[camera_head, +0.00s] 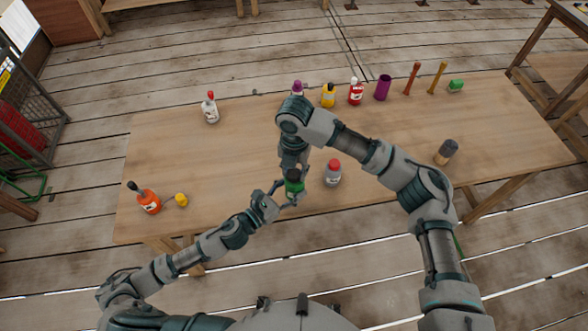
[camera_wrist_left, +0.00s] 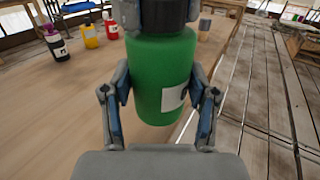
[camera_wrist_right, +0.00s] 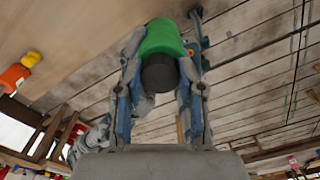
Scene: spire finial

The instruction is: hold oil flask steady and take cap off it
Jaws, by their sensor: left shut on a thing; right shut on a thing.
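The oil flask (camera_head: 294,188) is green with a white label, near the table's front edge. Its black cap (camera_wrist_left: 163,15) sits on top, against the green body (camera_wrist_left: 158,80) in the left wrist view. My left gripper (camera_head: 283,196) is shut on the flask body from the front left, one finger on each side. My right gripper (camera_head: 292,168) reaches down from above and is shut on the cap. In the right wrist view the cap (camera_wrist_right: 158,73) is between the fingers, with the green flask (camera_wrist_right: 160,38) beyond it. My right arm partly hides the cap in the head view.
A grey bottle with a red cap (camera_head: 333,173) stands close right of the flask. An orange bottle (camera_head: 148,201) and yellow cap (camera_head: 181,199) are at the left. Several bottles and a purple cup (camera_head: 383,87) line the back. The table's (camera_head: 220,160) left middle is clear.

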